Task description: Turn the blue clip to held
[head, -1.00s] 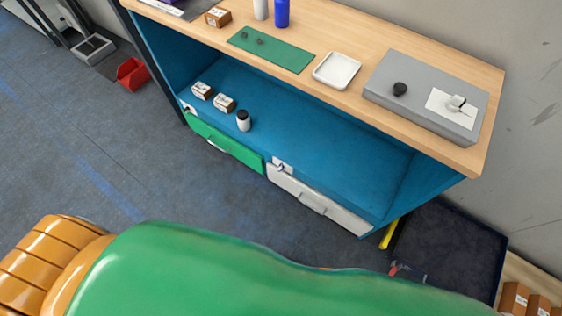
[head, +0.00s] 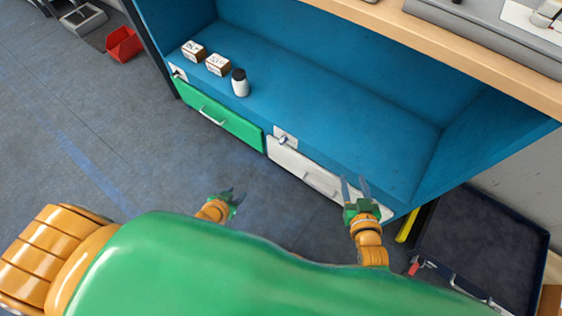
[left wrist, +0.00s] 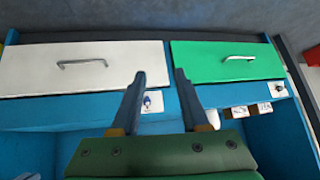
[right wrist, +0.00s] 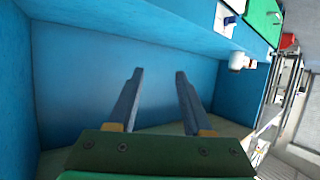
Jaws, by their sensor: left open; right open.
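The blue clip (head: 283,141) sits on a small white plate on the shelf's front edge, between the green drawer (head: 222,117) and the white drawer (head: 310,178). It also shows in the left wrist view (left wrist: 147,101), beside the left finger, and in the right wrist view (right wrist: 230,20). Its exact turn and any marking are too small to read. My left gripper (head: 235,193) is open and empty, in front of the drawers and apart from the clip. My right gripper (head: 355,184) is open and empty, near the right end of the white drawer.
A second white plate with a dark clip (head: 178,73) is at the green drawer's left end. Two small boxes (head: 205,58) and a white bottle with a black cap (head: 240,83) stand on the blue shelf (head: 330,120). The wooden tabletop (head: 450,57) overhangs above.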

